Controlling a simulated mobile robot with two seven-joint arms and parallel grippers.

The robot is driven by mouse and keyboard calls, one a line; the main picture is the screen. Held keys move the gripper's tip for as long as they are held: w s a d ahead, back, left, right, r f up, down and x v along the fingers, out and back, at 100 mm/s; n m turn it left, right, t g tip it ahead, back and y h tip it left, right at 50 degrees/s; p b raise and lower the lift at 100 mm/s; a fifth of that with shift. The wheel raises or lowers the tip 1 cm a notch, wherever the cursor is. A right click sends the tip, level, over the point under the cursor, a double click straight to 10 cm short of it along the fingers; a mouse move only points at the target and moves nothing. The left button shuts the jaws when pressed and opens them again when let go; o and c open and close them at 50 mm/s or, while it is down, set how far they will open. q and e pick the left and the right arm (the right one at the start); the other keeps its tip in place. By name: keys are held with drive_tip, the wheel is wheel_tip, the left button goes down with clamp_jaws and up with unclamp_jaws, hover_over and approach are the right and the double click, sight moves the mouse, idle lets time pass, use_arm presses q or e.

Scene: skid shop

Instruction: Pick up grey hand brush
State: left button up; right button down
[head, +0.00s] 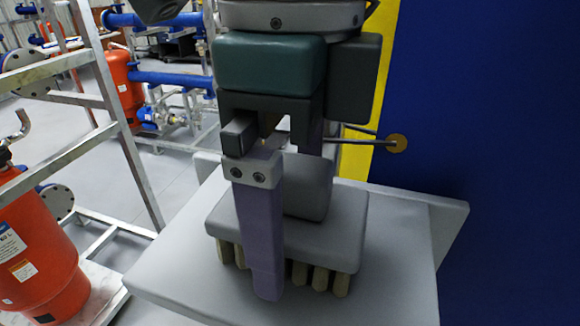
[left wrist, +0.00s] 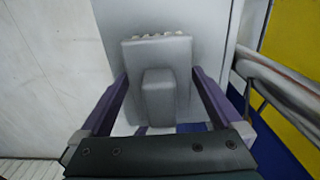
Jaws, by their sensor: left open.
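The grey hand brush (head: 330,222) rests upright on a light grey shelf (head: 395,285), with its pale bristle tufts down and its raised handle block up. It also shows in the left wrist view (left wrist: 158,62), seen from above. My left gripper (head: 290,235) points down over the brush, open. Its near purple finger passes in front of the brush; the far finger is mostly hidden in the head view. In the left wrist view the fingers (left wrist: 160,84) stand on either side of the brush, and a firm grip is not visible. My right gripper is not in view.
A blue panel (head: 490,90) with a yellow stripe (head: 365,150) rises behind and right of the shelf. A thin rod with a brass-coloured disc (head: 397,143) sticks out near it. At left are a metal frame (head: 120,130) and red tanks (head: 40,250). The shelf's front is clear.

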use_arm(q)
drive_tip(key=shift+r, duration=0.1)
drive_tip(key=c, duration=1.2)
drive_tip(key=shift+c, duration=0.2)
wheel_tip(320, 180, up, 20)
drive_tip(key=p, duration=1.4)
